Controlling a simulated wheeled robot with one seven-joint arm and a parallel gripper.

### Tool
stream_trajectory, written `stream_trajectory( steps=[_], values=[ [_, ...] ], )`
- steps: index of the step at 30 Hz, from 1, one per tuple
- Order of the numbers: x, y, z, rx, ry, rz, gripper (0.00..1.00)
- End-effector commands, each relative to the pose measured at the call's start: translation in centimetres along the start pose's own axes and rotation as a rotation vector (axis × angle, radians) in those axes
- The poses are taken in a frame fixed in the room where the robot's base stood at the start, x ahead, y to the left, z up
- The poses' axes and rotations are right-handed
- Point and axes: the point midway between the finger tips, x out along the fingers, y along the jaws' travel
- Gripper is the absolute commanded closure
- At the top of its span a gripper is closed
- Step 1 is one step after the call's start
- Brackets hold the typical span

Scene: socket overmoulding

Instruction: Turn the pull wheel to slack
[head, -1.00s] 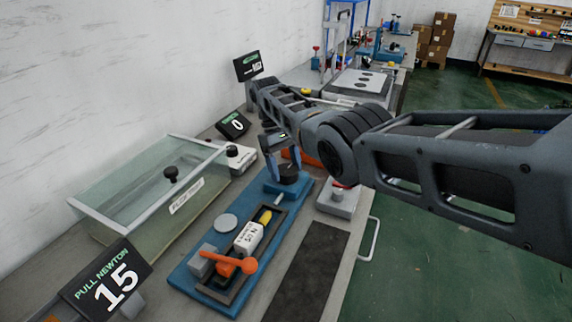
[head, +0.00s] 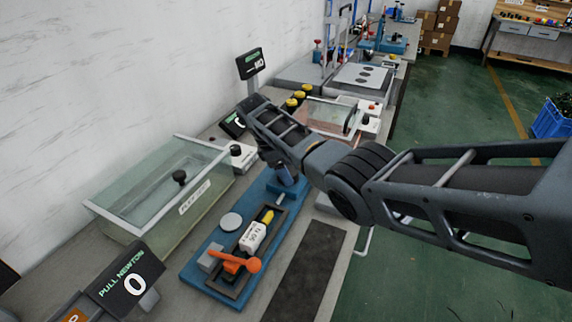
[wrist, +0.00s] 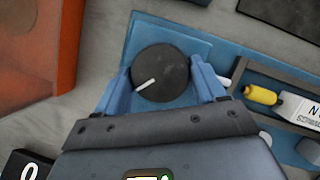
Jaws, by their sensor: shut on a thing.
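The pull wheel (wrist: 160,75) is a dark round knob with a white pointer line, on a blue base plate (head: 205,275). In the wrist view my gripper (wrist: 163,85) has its two blue fingers closed on either side of the knob. The pointer line aims to the lower left in that view. In the head view my gripper (head: 287,182) hides the knob. The pull newton display (head: 130,282) reads 0. On the plate are a white block (head: 253,237) with a yellow end, in a dark frame, and an orange lever (head: 240,264).
A glass-lidded tank (head: 160,190) stands to the left of the plate. A small box with a black knob (head: 238,157) is close to my gripper's left. A dark mat (head: 304,272) lies right of the plate. An orange block (wrist: 40,50) shows in the wrist view.

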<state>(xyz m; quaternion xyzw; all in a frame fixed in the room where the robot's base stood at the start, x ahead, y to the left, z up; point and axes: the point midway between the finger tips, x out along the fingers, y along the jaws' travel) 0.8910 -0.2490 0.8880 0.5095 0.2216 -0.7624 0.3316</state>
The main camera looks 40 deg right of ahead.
Motion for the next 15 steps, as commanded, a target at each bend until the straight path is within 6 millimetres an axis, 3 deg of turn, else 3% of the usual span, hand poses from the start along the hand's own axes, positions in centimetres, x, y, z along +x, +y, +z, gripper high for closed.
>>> stream_trajectory(
  steps=[15],
  values=[
    [0.15,-0.38,0.00,-0.431,0.001,0.179,0.60]
  ],
)
